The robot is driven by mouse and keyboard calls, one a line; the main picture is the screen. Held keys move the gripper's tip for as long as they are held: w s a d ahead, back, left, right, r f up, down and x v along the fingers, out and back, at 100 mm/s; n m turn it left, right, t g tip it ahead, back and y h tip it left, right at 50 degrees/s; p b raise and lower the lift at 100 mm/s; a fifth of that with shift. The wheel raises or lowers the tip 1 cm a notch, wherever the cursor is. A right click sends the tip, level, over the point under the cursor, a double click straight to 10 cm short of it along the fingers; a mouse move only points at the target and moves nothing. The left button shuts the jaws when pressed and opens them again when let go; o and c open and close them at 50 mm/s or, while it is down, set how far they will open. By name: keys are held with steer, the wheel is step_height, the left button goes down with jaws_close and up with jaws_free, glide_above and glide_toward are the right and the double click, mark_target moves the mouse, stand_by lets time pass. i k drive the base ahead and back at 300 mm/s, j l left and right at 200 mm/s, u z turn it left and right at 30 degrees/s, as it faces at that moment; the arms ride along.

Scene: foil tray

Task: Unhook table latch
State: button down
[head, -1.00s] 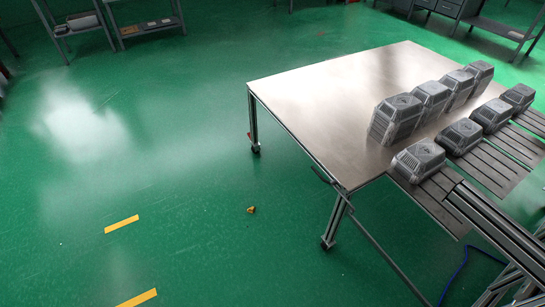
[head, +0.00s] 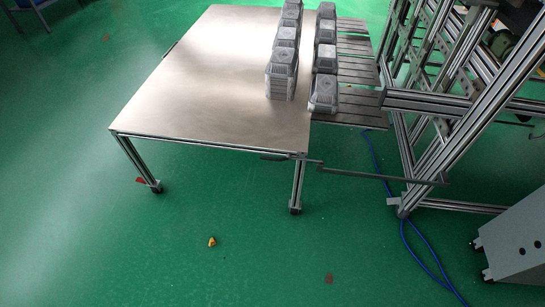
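The metal-topped table (head: 190,80) stands left of an aluminium profile frame (head: 450,105). The likely latch, a thin dark bar (head: 375,176), runs from near the table's front right corner across the gap toward the frame. A short dark lever or handle (head: 280,158) sits at its left end, just under the table edge. Whether the bar is hooked at either end is too small to tell. My gripper is not in view.
Stacked grey foil trays (head: 283,75) stand on the table, with more on dark slats (head: 350,105) at right. A blue cable (head: 405,225) lies beside the frame. A grey cabinet (head: 515,245) stands at lower right. Green floor is open in front.

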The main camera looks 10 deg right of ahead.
mark_target(288, 158)
steer(key=u, duration=0.15)
steer(key=i+j+u, duration=0.15)
steer(key=i, duration=0.3)
steer(key=i+j+u, duration=0.15)
steer(key=i+j, duration=0.15)
steer(key=i, duration=0.2)
